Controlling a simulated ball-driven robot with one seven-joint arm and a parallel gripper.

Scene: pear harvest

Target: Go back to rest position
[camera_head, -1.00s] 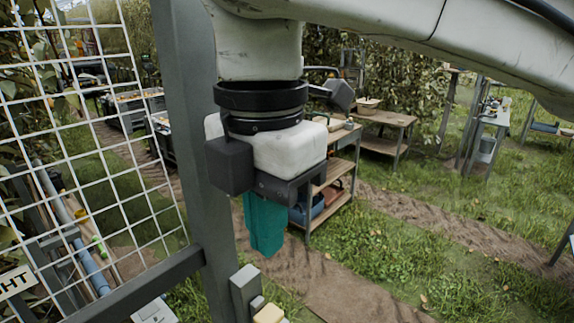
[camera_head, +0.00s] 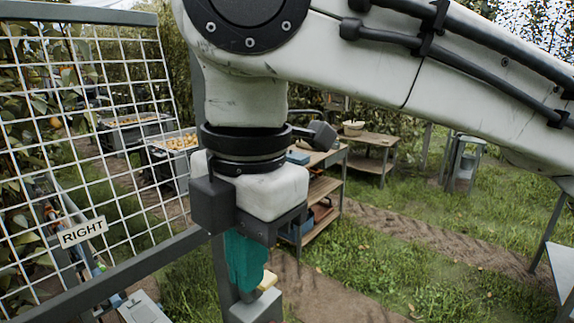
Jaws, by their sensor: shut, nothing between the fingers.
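My gripper (camera_head: 246,288) hangs at the lower middle of the head view, fingers pointing down. Its teal fingers are together with nothing between them. The white hand and dark mount sit above the fingers, below my white arm, which crosses the top right. The fingertips overlap a grey post top (camera_head: 256,308) in the picture, beside a small pale yellow piece (camera_head: 268,281). I cannot tell whether they touch.
A white wire grid panel with a grey frame (camera_head: 110,278) and a "RIGHT" sign (camera_head: 83,232) stands at left. Crates of yellow fruit (camera_head: 178,142) and a wooden shelf bench (camera_head: 322,188) stand behind. Open grass (camera_head: 400,250) and a dirt path lie at right.

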